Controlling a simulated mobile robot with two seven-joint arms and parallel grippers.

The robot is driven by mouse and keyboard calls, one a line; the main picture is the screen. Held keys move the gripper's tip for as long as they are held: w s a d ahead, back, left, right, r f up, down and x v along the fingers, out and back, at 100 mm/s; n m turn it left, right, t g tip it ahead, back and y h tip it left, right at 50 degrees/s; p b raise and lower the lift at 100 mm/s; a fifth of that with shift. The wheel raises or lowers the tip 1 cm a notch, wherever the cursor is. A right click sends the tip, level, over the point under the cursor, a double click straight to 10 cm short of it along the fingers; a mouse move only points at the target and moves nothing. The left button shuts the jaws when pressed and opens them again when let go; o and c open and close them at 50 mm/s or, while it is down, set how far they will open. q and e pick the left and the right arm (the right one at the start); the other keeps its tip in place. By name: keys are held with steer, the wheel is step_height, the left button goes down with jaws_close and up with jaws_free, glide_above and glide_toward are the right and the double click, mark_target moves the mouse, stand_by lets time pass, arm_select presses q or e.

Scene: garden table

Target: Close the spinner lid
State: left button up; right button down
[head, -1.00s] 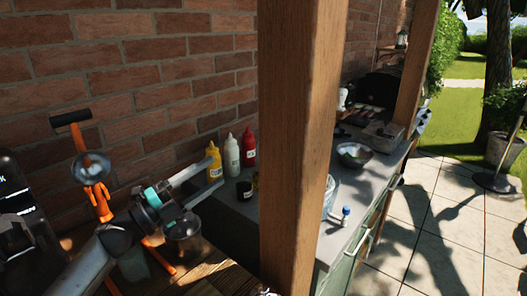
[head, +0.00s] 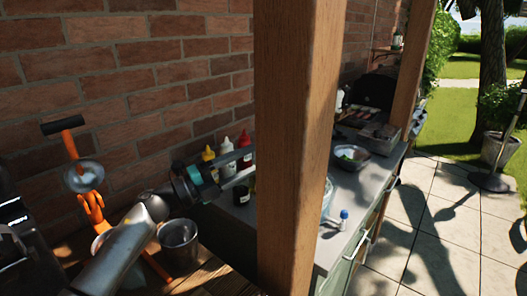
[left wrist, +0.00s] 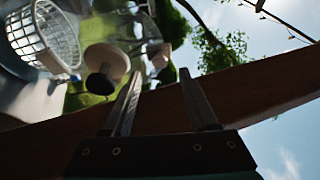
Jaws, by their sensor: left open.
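The spinner is mostly hidden behind the wooden post in the head view; a clear curved rim (head: 327,197) shows at the post's right edge. A small blue-and-white knob-like part (head: 344,215) is beside it on the counter. In the left wrist view, a white grid basket (left wrist: 43,34) is at upper left, and a dark knob with a pale disc (left wrist: 101,82) is near the clear part beside it. I cannot tell the lid's angle. My left gripper (head: 250,163) is open and empty, left of the post; its fingers also show in the left wrist view (left wrist: 160,88). My right gripper is out of view.
The wooden post (head: 292,150) stands between my left gripper and the spinner. Sauce bottles (head: 226,150) stand just behind the gripper. A metal bucket (head: 180,243) is below the arm. A steel bowl (head: 351,157) sits farther along the counter (head: 368,190).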

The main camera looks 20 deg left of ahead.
arm_select(q)
steer(key=shift+x, duration=2.25)
jaws_close()
